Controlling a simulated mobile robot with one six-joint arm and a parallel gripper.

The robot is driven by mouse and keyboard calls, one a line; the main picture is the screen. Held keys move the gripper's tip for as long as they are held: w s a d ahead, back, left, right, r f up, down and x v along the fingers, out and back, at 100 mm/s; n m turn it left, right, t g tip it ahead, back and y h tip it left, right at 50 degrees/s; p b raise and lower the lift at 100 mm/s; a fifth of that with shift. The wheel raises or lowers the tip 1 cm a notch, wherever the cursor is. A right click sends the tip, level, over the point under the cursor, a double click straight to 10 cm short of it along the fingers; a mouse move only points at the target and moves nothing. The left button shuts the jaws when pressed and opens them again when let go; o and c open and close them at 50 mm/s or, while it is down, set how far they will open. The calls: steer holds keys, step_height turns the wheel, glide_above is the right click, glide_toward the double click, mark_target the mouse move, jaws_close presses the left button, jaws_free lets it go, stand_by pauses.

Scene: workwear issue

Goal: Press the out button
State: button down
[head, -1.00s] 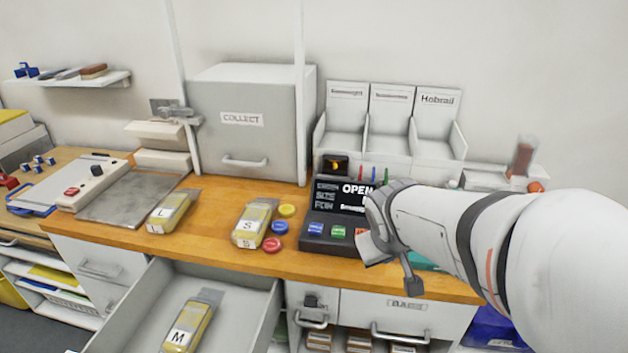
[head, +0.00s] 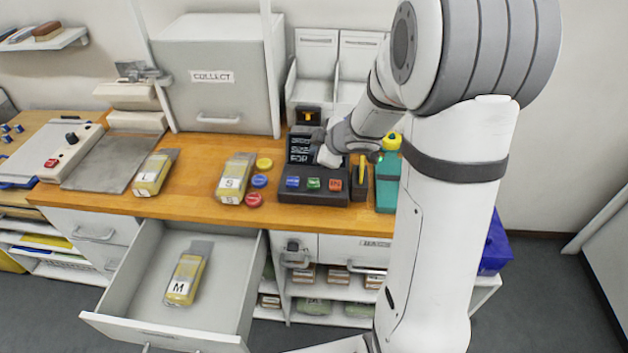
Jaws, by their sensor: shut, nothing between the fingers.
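A dark console (head: 318,197) stands on the wooden counter, with a small screen (head: 299,149) at its back. Its front face carries a blue button (head: 292,182), a green button (head: 313,184) and a red button (head: 335,185). Their labels are too small to read, so I cannot tell which one is the out button. My gripper (head: 328,158) is shut and empty. It appears just behind the buttons, in front of the screen's right part, which it hides. No contact with a button is visible.
A teal bottle (head: 387,182) with a yellow cap stands right of the console, close to my arm. Coloured discs (head: 260,181) and a bagged S pack (head: 235,178) lie to its left. An open drawer (head: 225,290) holding an M pack (head: 186,277) juts out below.

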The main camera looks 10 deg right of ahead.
steer(key=b, duration=0.8)
glide_above(317, 185)
step_height(317, 185, down, 8)
steer(key=shift+r, duration=0.2)
steer(key=shift+f+b, duration=0.6)
steer(key=shift+f, duration=0.1)
stand_by(1.0)
steer(key=shift+w+f, duration=0.1)
steer(key=shift+f, duration=0.2)
steer(key=shift+f+b, duration=0.5)
steer(key=shift+b, duration=0.05)
stand_by(0.5)
steer(key=shift+r, duration=0.1)
stand_by(0.3)
steer(key=shift+r+p, duration=0.85)
steer(key=shift+p, duration=0.25)
steer(key=shift+r, duration=0.1)
